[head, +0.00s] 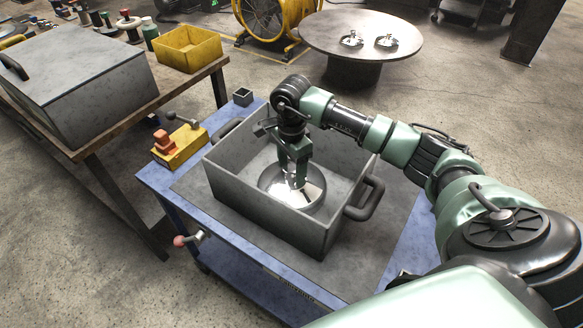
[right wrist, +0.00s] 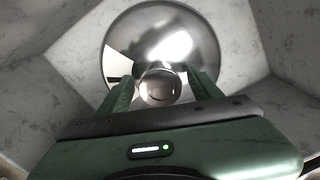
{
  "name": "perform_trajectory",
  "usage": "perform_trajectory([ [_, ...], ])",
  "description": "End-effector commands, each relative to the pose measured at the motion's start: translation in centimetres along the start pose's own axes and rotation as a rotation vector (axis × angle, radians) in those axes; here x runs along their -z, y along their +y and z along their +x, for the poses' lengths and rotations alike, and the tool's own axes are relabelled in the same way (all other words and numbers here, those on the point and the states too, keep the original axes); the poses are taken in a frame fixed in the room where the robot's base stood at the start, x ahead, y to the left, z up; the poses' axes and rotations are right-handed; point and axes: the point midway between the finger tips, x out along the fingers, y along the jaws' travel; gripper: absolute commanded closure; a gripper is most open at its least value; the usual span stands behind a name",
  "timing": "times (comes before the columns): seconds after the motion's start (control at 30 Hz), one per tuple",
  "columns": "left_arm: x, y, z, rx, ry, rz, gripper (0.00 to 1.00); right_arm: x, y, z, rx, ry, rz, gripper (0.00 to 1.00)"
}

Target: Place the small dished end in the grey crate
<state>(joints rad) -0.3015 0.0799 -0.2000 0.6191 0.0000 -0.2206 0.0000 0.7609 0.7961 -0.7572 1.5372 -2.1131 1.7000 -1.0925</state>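The small dished end (head: 312,194) is a shiny round metal dish inside the grey crate (head: 262,213), low near the crate floor. My right gripper (head: 298,183) reaches down into the crate over the middle of the dish. In the right wrist view the dish (right wrist: 165,35) lies beyond the fingers (right wrist: 162,88), with a round shiny knob between them. The fingers appear to press on both sides of this knob. Whether the dish fully rests on the floor is not clear. My left gripper is out of view.
The crate stands on a blue cart (head: 160,185) and has a dark side handle (head: 367,198). A yellow block with an orange part (head: 178,146) lies beside it. A workbench at left holds a big grey box (head: 85,85) and a yellow bin (head: 187,48). A round table (head: 358,32) stands behind.

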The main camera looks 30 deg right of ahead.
Motion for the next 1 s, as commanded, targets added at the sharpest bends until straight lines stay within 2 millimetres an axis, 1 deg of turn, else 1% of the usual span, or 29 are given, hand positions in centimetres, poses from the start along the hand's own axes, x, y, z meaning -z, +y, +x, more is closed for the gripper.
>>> perform_trajectory([
  [0.27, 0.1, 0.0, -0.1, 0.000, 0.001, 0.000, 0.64, 0.0, 0.0, -0.1, 0.000, 0.000, 0.000, 0.34],
  [0.33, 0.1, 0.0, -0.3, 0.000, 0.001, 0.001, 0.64, 0.0, 0.0, -0.3, 0.000, 0.000, 0.000, 0.34],
  [0.43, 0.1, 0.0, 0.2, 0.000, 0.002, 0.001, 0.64, 0.0, -0.1, -1.0, 0.003, 0.000, 0.000, 0.34],
  [0.57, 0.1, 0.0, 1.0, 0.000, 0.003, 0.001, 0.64, 0.1, -0.2, -3.3, 0.006, 0.001, 0.000, 0.34],
  [0.8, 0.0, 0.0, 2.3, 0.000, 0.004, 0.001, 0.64, 0.0, -0.1, -8.6, 0.006, 0.000, 0.000, 0.34],
  [0.9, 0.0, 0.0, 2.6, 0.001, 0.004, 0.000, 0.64, 0.0, -0.1, -10.2, 0.004, 0.001, 0.000, 0.34],
  [1.0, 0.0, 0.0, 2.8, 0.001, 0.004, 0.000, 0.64, 0.0, -0.1, -11.4, 0.002, 0.000, 0.001, 0.34],
])
